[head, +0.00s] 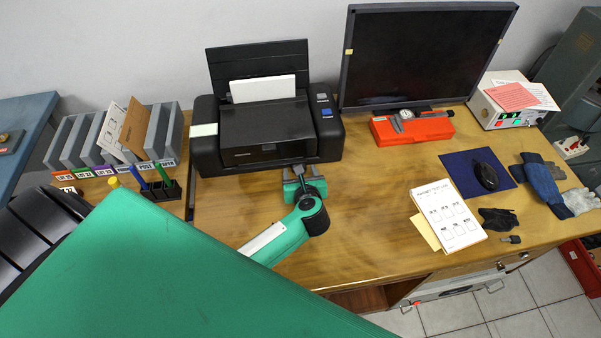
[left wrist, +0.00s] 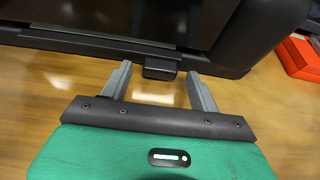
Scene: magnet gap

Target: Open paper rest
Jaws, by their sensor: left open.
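A black printer (head: 208,151) stands at the back of the desk, with a raised rear support (head: 258,62) and white paper (head: 263,88) in it. In the left wrist view its dark front (left wrist: 105,44) fills the top, and a small black tab (left wrist: 160,67) sticks out from its lower edge. My left gripper (head: 300,174) is in front of the printer's right front. Its two grey fingers are open, one on each side of the tab in the left wrist view; I cannot tell whether they touch it. My right gripper is not in view.
A monitor (head: 425,50) and a red case (head: 413,130) stand right of the printer. Left are a file rack (head: 165,132) and a pen holder (head: 162,190). A booklet (head: 450,215) lies at right. The desk (head: 365,205) between gripper and booklet is clear.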

